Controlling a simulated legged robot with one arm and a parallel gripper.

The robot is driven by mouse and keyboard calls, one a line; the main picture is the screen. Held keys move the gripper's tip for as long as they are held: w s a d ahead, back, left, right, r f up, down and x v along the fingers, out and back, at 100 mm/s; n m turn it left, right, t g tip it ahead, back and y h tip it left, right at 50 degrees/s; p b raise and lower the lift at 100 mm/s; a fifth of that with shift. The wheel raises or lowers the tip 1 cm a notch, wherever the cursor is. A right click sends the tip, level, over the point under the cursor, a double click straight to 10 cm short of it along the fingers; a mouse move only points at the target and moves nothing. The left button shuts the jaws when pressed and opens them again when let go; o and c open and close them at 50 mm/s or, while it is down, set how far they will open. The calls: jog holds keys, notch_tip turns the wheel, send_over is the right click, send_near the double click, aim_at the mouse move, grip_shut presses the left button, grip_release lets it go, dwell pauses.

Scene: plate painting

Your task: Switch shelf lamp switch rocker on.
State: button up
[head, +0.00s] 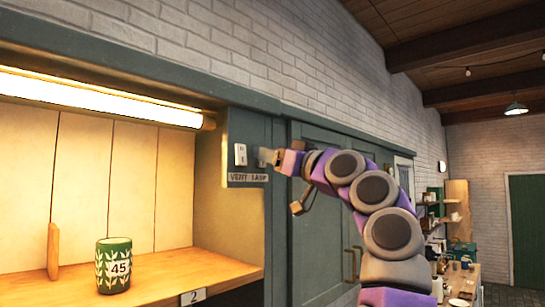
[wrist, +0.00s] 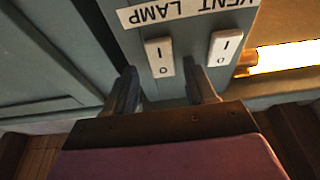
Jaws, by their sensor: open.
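Two white rocker switches sit side by side on a grey-green cabinet post. In the wrist view, which shows the label upside down, the rocker by the word LAMP (wrist: 160,57) is on the left and the one by VENT (wrist: 225,48) on the right. In the head view the VENT rocker (head: 240,154) shows; my gripper hides the LAMP one. My gripper (wrist: 163,88) is open and empty, its fingers pointing at the post, with the LAMP rocker between them in the picture. I cannot tell whether they touch it or which way it is tipped.
A tube lamp (head: 100,97) glows above the shelf (head: 160,285). The VENT LAMP label (head: 248,178) is below the switches. Green cabinet doors (head: 310,245) stand right of the post.

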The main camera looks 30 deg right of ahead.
jog(key=b+v, duration=0.5)
jog(key=v, duration=1.2)
jog(key=shift+d+b, duration=0.15)
jog(key=shift+b, duration=0.2)
jog(key=shift+s, duration=0.1)
